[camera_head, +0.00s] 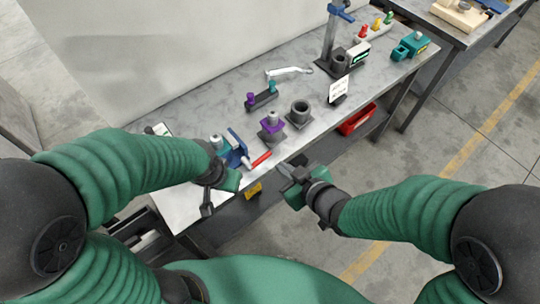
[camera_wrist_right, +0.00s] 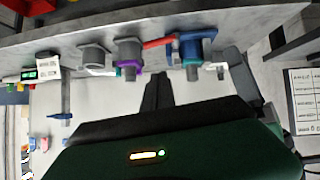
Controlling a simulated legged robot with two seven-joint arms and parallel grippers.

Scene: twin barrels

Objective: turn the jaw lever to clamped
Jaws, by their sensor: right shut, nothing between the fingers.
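A blue vise (camera_head: 236,143) stands at the near left edge of the bench. Its red jaw lever (camera_head: 261,159) sticks out to the right, towards the front edge. The wrist view shows the vise (camera_wrist_right: 197,45) and the lever (camera_wrist_right: 157,43) upside down. My right gripper (camera_head: 284,170) is shut and empty, just off the bench's front edge, right of the lever and apart from it. Its fingers (camera_wrist_right: 157,90) show in the wrist view. My left gripper (camera_head: 212,196) is close to the vise's near side and partly hides it; its jaw opening is not clear.
A purple-based fixture (camera_head: 271,128) and a grey cylinder fixture (camera_head: 299,114) stand right of the vise. A wrench (camera_head: 289,72) lies behind. A red bin (camera_head: 356,119) hangs below the front edge. A yellow tag (camera_head: 253,190) hangs under the vise.

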